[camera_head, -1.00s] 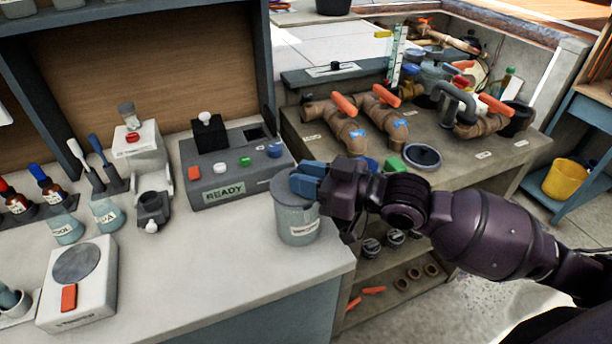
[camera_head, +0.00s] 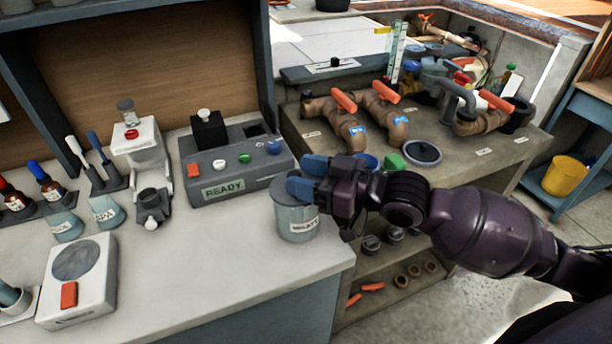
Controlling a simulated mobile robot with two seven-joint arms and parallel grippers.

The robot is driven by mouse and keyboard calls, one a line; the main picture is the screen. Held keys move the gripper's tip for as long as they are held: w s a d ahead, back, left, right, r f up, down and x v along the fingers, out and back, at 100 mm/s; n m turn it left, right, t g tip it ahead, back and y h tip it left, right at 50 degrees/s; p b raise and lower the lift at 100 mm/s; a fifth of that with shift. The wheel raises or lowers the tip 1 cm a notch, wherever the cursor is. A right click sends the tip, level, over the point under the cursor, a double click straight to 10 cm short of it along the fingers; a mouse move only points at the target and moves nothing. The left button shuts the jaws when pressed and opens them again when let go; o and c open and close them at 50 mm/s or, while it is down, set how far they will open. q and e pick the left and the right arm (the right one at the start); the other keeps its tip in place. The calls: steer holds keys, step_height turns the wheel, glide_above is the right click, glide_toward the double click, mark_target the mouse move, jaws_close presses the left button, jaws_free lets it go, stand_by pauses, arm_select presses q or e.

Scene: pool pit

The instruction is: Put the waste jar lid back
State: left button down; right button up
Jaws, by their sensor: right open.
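The waste jar (camera_head: 297,224), a grey-blue cylinder with a white label, stands upright near the right edge of the pale bench. Its grey top shows at the left, and the blue fingers cover the rest. I cannot tell whether its lid is on. My right gripper (camera_head: 307,178) is at the top of the jar, with its blue fingertips apart. I cannot tell whether they touch the jar. My left gripper is not in view.
A grey READY console (camera_head: 238,182) stands just behind the jar. A white device with a round plate (camera_head: 75,263) is at front left. Bottles and flasks line the left. The front bench surface is clear.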

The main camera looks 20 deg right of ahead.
steer(key=r+v, duration=0.1)
steer(key=v, duration=1.1)
steer(key=s+d+f+m+t+h, duration=0.1)
steer(key=d+f+m+h, duration=0.2)
steer(key=f, duration=0.6)
steer(key=s+d+f+m+t+h, duration=0.1)
steer(key=f+m+h, duration=0.1)
steer(key=f+h, duration=0.5)
steer(key=s+f+m+g+h, duration=0.1)
steer(key=s+f, duration=0.3)
steer(key=f, duration=0.4)
steer(key=s+a+f+m+g+h, duration=0.1)
steer(key=s+f, duration=0.3)
steer(key=f, duration=0.4)
steer(key=shift+m+g+h, duration=0.4)
steer(key=shift+m+h, duration=0.1)
steer(key=shift+m, duration=0.2)
